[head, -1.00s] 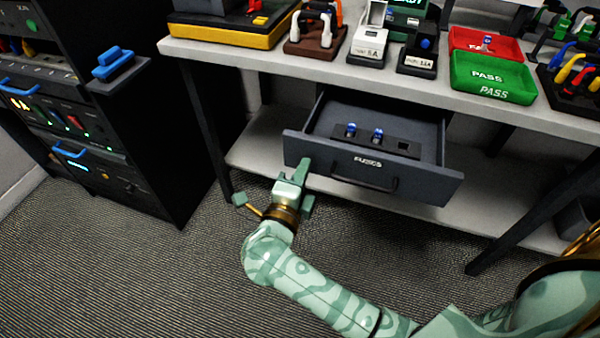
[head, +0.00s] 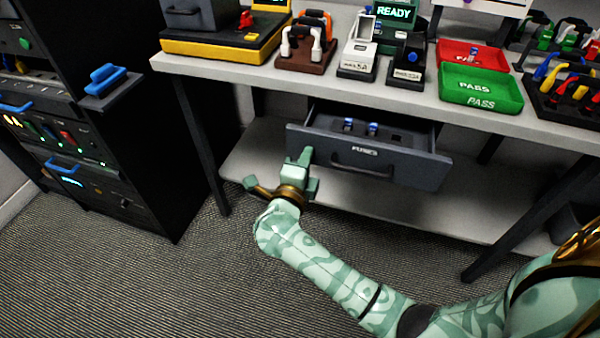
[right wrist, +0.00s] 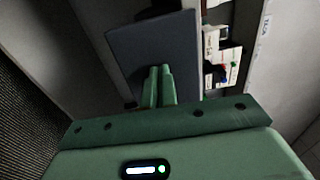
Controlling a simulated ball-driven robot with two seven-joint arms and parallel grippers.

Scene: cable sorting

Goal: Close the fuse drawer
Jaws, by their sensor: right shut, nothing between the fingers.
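The fuse drawer (head: 410,168) hangs under the workbench and is partly open. Its dark front carries a FUSES label and a bar handle (head: 362,171). Two blue-topped fuses (head: 360,128) stand inside it. My right gripper (head: 304,156) is shut and empty, with its fingertips at the left part of the drawer front; whether they touch it I cannot tell for certain. In the right wrist view the shut fingers (right wrist: 159,86) point at the dark drawer front (right wrist: 150,50). My left gripper is not in view.
The workbench (head: 330,88) holds a red tray (head: 455,50), a green PASS tray (head: 480,98), fuse testers and cable racks. A lower shelf (head: 260,160) runs beneath the drawer. A black equipment rack (head: 150,190) stands at left. The carpet in front is clear.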

